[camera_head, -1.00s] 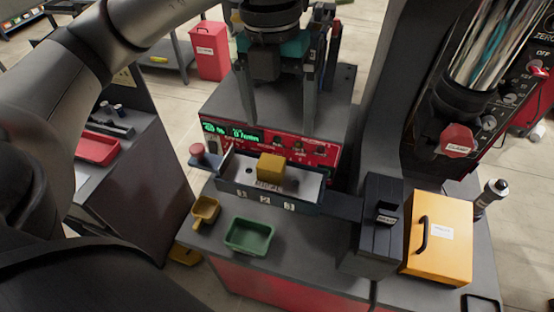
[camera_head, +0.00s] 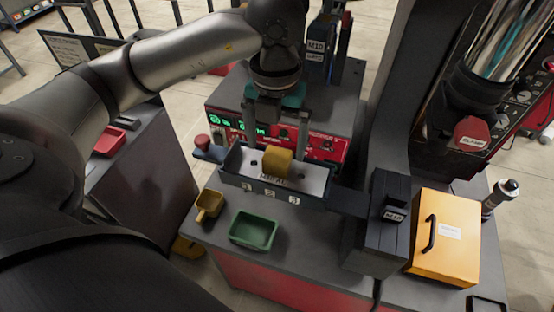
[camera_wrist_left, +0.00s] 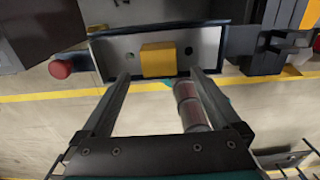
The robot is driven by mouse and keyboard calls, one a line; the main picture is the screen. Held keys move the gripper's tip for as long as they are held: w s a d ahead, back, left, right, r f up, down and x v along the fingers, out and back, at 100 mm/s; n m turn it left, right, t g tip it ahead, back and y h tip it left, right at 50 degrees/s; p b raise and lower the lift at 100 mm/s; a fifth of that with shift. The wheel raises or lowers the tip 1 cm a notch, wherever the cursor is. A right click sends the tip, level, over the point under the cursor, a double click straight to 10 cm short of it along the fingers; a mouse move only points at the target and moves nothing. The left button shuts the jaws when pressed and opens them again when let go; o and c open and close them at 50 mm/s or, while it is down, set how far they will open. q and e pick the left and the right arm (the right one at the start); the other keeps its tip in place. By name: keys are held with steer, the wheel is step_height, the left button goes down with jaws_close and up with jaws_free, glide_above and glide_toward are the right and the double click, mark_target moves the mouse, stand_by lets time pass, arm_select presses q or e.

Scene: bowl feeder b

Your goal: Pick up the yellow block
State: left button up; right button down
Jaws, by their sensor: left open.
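The yellow block (camera_head: 277,160) sits in the shallow grey metal tray (camera_head: 235,167) on the bench. My right gripper is not in view.
A red control panel (camera_head: 325,146) stands close behind the tray. A red knob (camera_head: 202,141) is at its left end. A green bin (camera_head: 253,231) and a small yellow scoop (camera_head: 209,206) lie in front. A dark box (camera_head: 376,222) and an orange case (camera_head: 444,237) stand to the right.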

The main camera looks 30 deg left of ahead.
mark_target(276, 156)
arm_select(q)
step_height(276, 156, down, 5)
steer(key=shift+w+a+f+p, duration=0.1)
steer(key=shift+w+p, duration=0.05)
steer(key=shift+p, duration=0.25)
steer(key=shift+c, duration=0.2)
steer(key=c, duration=1.5)
